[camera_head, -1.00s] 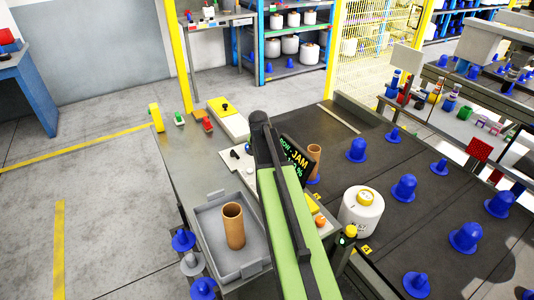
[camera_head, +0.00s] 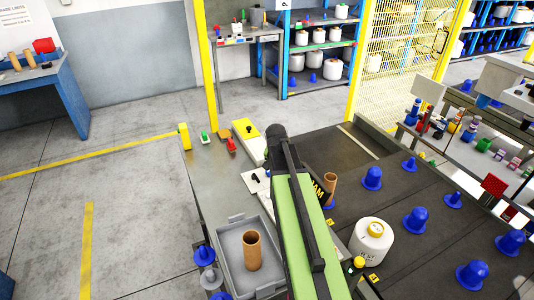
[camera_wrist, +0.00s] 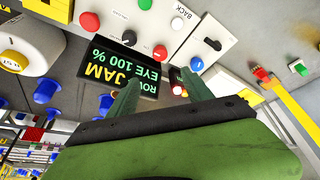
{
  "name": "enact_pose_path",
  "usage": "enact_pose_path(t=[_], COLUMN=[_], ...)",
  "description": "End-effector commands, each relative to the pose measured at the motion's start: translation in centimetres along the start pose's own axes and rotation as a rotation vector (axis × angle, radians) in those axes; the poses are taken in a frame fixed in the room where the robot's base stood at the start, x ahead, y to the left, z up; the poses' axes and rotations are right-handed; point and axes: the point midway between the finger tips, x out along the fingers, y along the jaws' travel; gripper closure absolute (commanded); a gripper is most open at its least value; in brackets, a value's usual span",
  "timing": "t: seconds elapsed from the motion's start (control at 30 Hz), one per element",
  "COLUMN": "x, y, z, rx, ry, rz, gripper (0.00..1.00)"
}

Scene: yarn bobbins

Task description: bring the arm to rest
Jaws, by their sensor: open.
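My green arm (camera_head: 296,225) reaches up from the bottom edge over the workbench in the head view, its dark end near the bench's far part. The jaws cannot be made out there. In the wrist view my gripper (camera_wrist: 160,90) is open, its two dark green fingers apart with nothing between them. Beyond the fingers is a black display (camera_wrist: 118,72) with green and yellow text reading "JAM" and "EYE 100 %", seen upside down. Beside it is a white control panel (camera_wrist: 150,35) with red, green, blue and black knobs.
A grey tray (camera_head: 232,282) holding an upright brown tube (camera_head: 252,250) stands left of my arm. A white yarn bobbin (camera_head: 371,240) and several blue pegs (camera_head: 415,220) stand on the dark surface at right. Open floor (camera_head: 130,210) lies at left.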

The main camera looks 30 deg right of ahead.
Motion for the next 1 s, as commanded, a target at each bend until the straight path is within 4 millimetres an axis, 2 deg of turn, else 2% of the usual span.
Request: enact_pose_path(t=[0.17,0.27,0.37,0.4,0.43,0.53,0.6,0.67,0.7,0.8,1.0], x=[-0.1,-0.6,-2.3,-3.2,-4.0,-6.3,-7.8,-8.8,-9.2,-9.6,-9.6], y=[-0.3,-3.2,-8.3,-10.3,-11.4,-13.7,-13.8,-13.1,-12.1,-11.2,-11.1], z=[0.1,1.4,5.7,8.4,10.7,18.0,22.5,25.4,26.7,27.9,27.9], rx=[-0.004,-0.046,-0.133,-0.178,-0.223,-0.401,-0.534,-0.641,-0.704,-0.818,-0.854], ry=[0.000,0.000,-0.009,-0.028,-0.049,-0.136,-0.204,-0.264,-0.305,-0.366,-0.370], rz=[-0.002,-0.020,-0.062,-0.081,-0.092,-0.121,-0.137,-0.148,-0.153,-0.166,-0.170], gripper=[0.41,0.41,0.41,0.41,0.41,0.41,0.41,0.41,0.41,0.41,0.41])
